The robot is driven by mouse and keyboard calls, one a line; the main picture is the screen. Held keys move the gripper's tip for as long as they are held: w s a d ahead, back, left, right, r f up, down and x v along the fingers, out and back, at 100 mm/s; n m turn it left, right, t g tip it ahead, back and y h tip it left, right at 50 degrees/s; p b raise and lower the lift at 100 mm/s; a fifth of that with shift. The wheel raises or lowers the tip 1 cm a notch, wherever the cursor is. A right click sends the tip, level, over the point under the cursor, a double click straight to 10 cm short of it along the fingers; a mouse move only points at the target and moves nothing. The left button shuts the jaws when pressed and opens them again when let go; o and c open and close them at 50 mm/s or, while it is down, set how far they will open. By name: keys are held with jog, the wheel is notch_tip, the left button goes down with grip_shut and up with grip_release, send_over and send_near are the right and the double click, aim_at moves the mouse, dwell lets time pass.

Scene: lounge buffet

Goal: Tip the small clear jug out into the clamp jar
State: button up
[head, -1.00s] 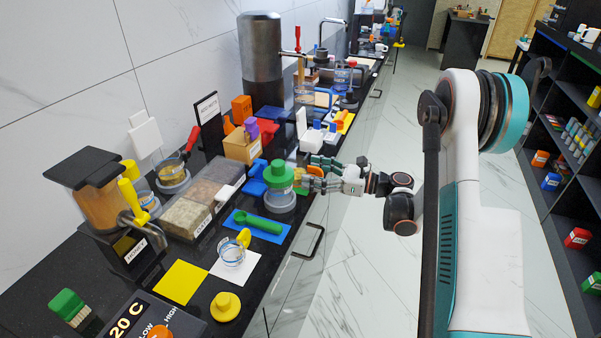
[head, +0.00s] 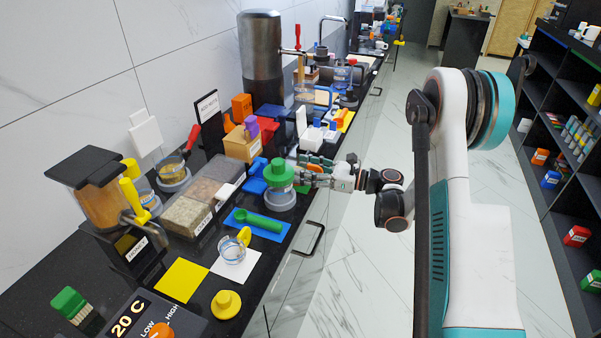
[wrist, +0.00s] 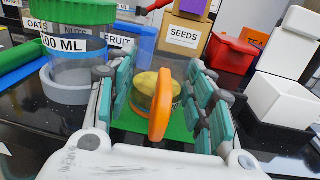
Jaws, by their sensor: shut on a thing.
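The small clear jug (wrist: 143,92) has an orange handle (wrist: 160,105) and yellowish contents. In the wrist view it is between the finger pads of my gripper (wrist: 162,95), above a green mat (wrist: 185,133). My gripper is shut on it; the exact contact is hard to see. In the head view my gripper (head: 309,167) is just right of the green-lidded jar, and the jug is mostly hidden by the fingers. A small clear jar with a yellow part (head: 232,250), seemingly the clamp jar, stands on a white mat nearer the front.
A clear jar with a green lid (head: 279,176) stands in a grey holder close beside my gripper; it also shows in the wrist view (wrist: 75,60). A green scoop (head: 258,221) lies on a blue mat. A yellow mat (head: 182,281) is bare. White containers (wrist: 283,88) stand right.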

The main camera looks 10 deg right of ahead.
grip_shut()
jog(key=shift+r, duration=0.2)
jog(key=shift+r+p, duration=1.2)
jog(key=shift+r, duration=1.1)
